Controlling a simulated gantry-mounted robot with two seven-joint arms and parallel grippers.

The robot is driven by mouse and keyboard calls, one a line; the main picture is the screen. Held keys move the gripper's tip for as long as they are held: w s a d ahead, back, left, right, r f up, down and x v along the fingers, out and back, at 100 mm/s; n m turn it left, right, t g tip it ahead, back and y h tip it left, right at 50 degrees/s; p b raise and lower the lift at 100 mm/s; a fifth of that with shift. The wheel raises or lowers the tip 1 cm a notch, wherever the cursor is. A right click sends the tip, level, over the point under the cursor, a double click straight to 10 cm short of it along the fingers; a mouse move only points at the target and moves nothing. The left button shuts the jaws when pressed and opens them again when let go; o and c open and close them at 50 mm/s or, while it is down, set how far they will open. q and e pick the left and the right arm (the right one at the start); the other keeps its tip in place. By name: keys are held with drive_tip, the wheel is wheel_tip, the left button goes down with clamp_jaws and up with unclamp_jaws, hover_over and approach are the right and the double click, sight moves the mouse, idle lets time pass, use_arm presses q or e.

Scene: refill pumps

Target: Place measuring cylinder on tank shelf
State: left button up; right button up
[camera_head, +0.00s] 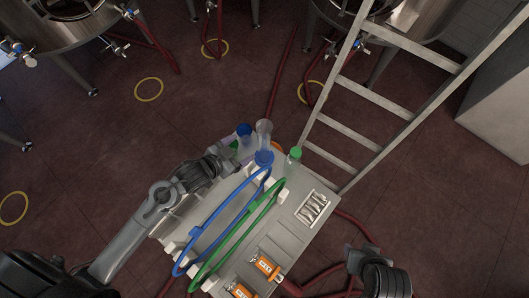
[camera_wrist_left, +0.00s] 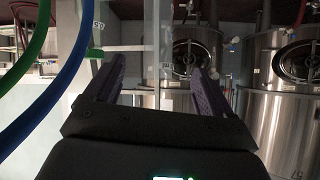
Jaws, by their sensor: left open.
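The clear measuring cylinder (camera_head: 264,132) stands at the far end of the grey cart (camera_head: 290,232) in the head view. In the left wrist view, a clear upright shape (camera_wrist_left: 157,50), seemingly the cylinder, shows between my left fingers. My left gripper (camera_head: 236,146) is beside the cylinder, to its left; its fingers are spread in the left wrist view (camera_wrist_left: 160,88), with no clear contact. My right gripper (camera_head: 362,258) is at the lower right of the head view, beside the cart, its jaws unclear. I cannot tell which surface is the tank shelf.
A blue hose (camera_head: 222,219) and a green hose (camera_head: 238,238) lie along the cart. A ladder (camera_head: 375,95) rises on the right. Steel tanks (camera_head: 62,30) stand behind.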

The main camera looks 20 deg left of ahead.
sight(258, 139)
use_arm(q)
drive_tip(key=w+a+f+m+t+h+b, duration=0.1)
drive_tip(key=w+a+f+m+h+b, duration=0.25)
drive_tip(key=f+h+b, duration=0.45)
drive_tip(key=shift+h, duration=0.7)
drive_tip(key=w+d, duration=0.1)
drive_tip(key=w+d+r, duration=0.1)
drive_tip(key=d, duration=0.1)
drive_tip(key=w+d, duration=0.1)
drive_tip(key=shift+w+d+r, duration=0.3)
drive_tip(key=x, duration=0.2)
drive_tip(key=p+x, duration=0.1)
drive_tip(key=x, duration=0.2)
drive_tip(key=shift+w+a+r, duration=0.15)
drive_tip(key=shift+w+r, duration=0.05)
drive_tip(key=shift+w, duration=0.1)
use_arm(e)
wheel_tip(258, 139, down, 9)
drive_tip(key=shift+a+r, duration=0.1)
use_arm(q)
clamp_jaws()
